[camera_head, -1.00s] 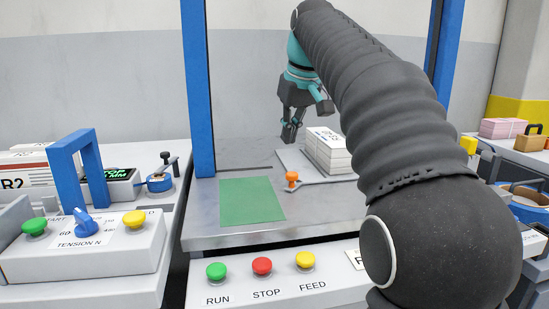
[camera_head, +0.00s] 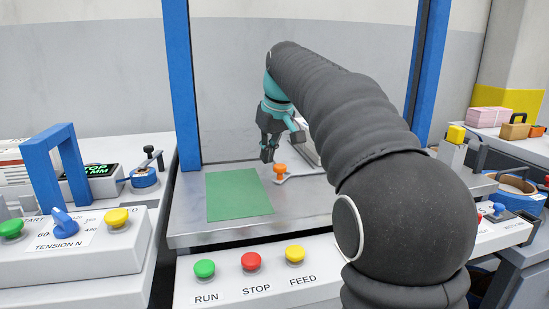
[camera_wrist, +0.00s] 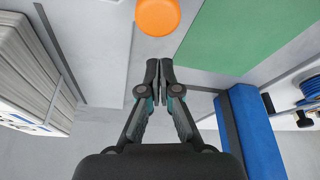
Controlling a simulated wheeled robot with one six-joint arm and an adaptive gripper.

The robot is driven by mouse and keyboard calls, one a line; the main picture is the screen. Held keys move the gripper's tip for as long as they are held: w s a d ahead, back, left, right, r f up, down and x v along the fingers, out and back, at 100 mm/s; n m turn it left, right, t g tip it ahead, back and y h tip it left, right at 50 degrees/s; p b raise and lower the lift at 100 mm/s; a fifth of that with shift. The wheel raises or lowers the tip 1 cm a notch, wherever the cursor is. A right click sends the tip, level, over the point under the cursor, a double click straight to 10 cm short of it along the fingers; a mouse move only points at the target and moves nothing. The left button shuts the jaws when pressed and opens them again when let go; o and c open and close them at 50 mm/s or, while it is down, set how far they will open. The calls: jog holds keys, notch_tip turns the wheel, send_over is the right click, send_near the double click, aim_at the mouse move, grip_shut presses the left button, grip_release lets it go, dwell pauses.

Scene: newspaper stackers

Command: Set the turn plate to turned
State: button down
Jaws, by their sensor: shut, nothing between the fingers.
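The turn plate (camera_wrist: 92,55) is a flat grey plate with an orange knob (camera_head: 280,169) at its front corner. The knob also shows at the top of the wrist view (camera_wrist: 158,16). A stack of white newspapers (camera_wrist: 28,75) sits on the plate. In the head view my arm hides most of the plate and stack. My gripper (camera_head: 267,156) is shut and empty, with its fingers pointing down beside the knob, a little left of and behind it. In the wrist view the fingertips (camera_wrist: 159,66) are apart from the knob.
A green mat (camera_head: 238,194) lies on the metal table left of the knob. Blue posts (camera_head: 181,80) flank the table. In front is a panel with green, red and yellow buttons (camera_head: 251,262). A tension console (camera_head: 75,245) stands at the left.

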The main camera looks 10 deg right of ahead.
jog(key=shift+s+d, duration=0.25)
jog(key=shift+s, duration=0.55)
jog(key=shift+s+d, duration=0.25)
jog(key=shift+s, duration=0.5)
jog(key=shift+s+d, duration=0.1)
jog(key=shift+s, duration=0.05)
